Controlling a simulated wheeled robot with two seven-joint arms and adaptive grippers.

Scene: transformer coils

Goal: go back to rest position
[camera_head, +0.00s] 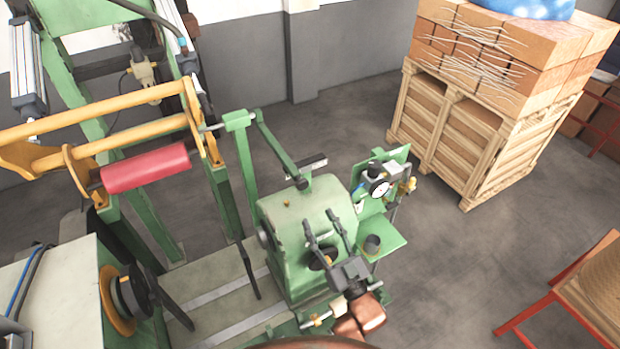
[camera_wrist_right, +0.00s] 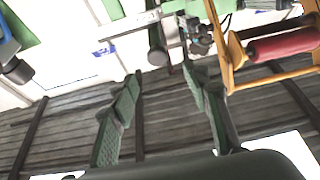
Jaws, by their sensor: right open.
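My right gripper (camera_head: 322,232) shows in the head view at the lower middle, with its two dark fingers spread apart and nothing seen between them. In that view it overlaps the green machine housing (camera_head: 290,225); I cannot tell how far apart the two are. In the right wrist view my right gripper (camera_wrist_right: 160,85) is open, with a wide empty gap between its two green-grey fingers. My left gripper is in neither view.
A green coil machine with yellow bars (camera_head: 95,115) and a red roller (camera_head: 146,168) fills the left. A small green shelf with a gauge (camera_head: 379,187) stands beside the housing. A wooden crate (camera_head: 455,125) bears boxes at back right. An orange-framed seat (camera_head: 570,300) is at lower right. Bare floor lies between.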

